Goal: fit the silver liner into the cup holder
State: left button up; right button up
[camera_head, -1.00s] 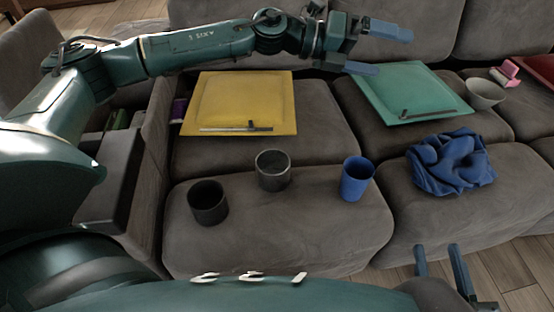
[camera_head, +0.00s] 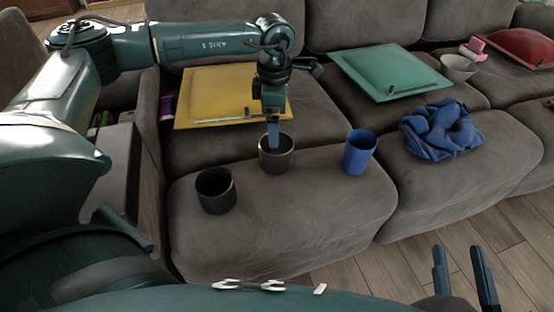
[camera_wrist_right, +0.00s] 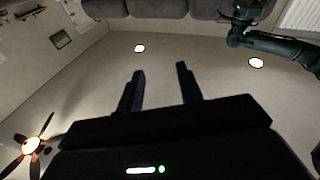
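The silver liner (camera_head: 285,160), a grey cup with a lighter rim, stands upright on the front sofa cushion. A darker cup (camera_head: 216,192), which looks like the cup holder, stands to its left, apart from it, with a dark opening. My left gripper (camera_head: 273,146) points down at the liner. One blue finger shows at its mouth; the other is hidden, so I cannot tell its opening or whether it touches the wall. My right gripper (camera_head: 457,250) is open and empty at the lower right, over the floor; its spread fingers also show in the right wrist view (camera_wrist_right: 160,71).
A blue cup (camera_head: 360,154) stands right of the liner, with a crumpled blue cloth (camera_head: 440,130) beyond it. Yellow (camera_head: 215,95) and green (camera_head: 390,72) cushions lie behind. A pale bowl (camera_head: 458,68) is at the back right. Bare sofa shows between the cups.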

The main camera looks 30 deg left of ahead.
pick_arm(q)
jog(key=f+b, duration=0.1)
jog(key=f, duration=0.1)
jog(key=f+b, duration=0.1)
jog(key=f, duration=0.2)
jog(key=shift+w+d+f, duration=0.1)
jog(key=shift+d+f, duration=0.1)
jog(key=shift+f, duration=0.1)
jog(key=shift+f+b, duration=0.55)
jog(key=shift+f, duration=0.4)
pick_arm(e)
jog(key=shift+w+a+r+n+t+y, duration=0.1)
jog(key=shift+w+r+n+t+y, duration=0.1)
jog(key=shift+r+y, duration=0.25)
jog(key=shift+w+r+n+t+y, duration=0.1)
jog(key=shift+r+n+t+y, duration=0.1)
jog(key=shift+r+y, duration=0.2)
pick_arm(q)
jog(key=shift+c, duration=0.2)
jog(key=shift+r, duration=0.1)
jog(key=c, duration=1.1)
